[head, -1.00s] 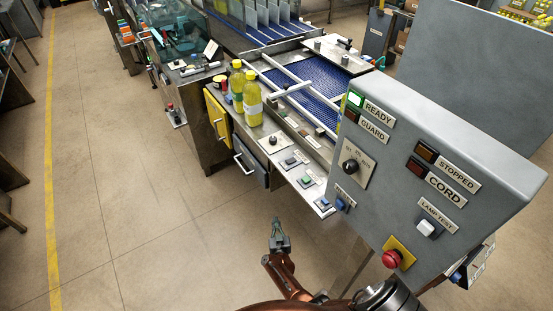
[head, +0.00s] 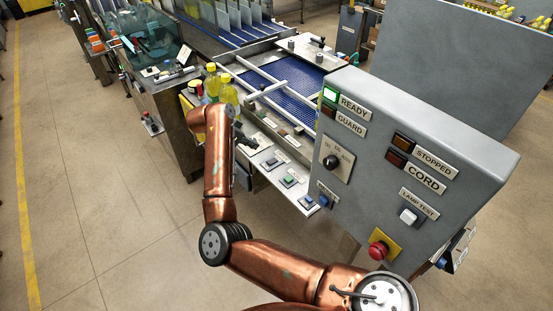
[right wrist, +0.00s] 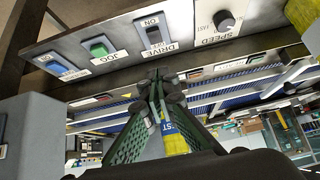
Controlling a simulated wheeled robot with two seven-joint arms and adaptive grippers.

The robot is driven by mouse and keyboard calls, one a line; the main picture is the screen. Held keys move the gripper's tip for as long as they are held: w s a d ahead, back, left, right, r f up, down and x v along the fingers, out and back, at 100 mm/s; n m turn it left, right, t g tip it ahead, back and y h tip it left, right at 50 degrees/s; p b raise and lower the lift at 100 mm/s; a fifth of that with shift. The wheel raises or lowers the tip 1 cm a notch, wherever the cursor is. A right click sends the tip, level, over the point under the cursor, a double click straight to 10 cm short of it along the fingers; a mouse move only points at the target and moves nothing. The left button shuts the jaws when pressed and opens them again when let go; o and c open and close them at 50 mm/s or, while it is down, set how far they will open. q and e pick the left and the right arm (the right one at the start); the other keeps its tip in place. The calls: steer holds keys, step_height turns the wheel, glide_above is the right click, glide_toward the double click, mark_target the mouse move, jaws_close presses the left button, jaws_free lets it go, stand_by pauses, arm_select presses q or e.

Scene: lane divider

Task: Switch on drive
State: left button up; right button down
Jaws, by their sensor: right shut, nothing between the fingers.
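The drive switch (right wrist: 153,34) is a dark rocker on a pale plate marked ON, OFF and DRIVE, in the right wrist view. I cannot tell which way it is set. It also shows on the sloping control strip in the head view (head: 271,163). My right gripper (right wrist: 160,78) is shut and empty, its fingertips just below the DRIVE label in the right wrist view. Contact with the switch cannot be seen. My left gripper is not in view.
Next to the switch are a green JOG button (right wrist: 98,47), a blue button (right wrist: 55,64) and a SPEED knob (right wrist: 224,21). Yellow bottles (head: 229,92) stand behind my arm. The grey cabinet (head: 455,135) has a lit green READY lamp (head: 330,95) and a red stop button (head: 377,250).

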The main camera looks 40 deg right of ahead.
glide_above(271, 161)
steer(key=a, duration=0.2)
step_height(271, 161, down, 7)
steer(key=shift+s+f+b, duration=0.15)
steer(key=shift+f+b, duration=0.05)
steer(key=shift+b, duration=0.2)
steer(key=shift+a+f, duration=0.15)
steer(key=shift+f, duration=0.85)
steer(key=shift+a+f, duration=0.15)
steer(key=shift+f, duration=0.8)
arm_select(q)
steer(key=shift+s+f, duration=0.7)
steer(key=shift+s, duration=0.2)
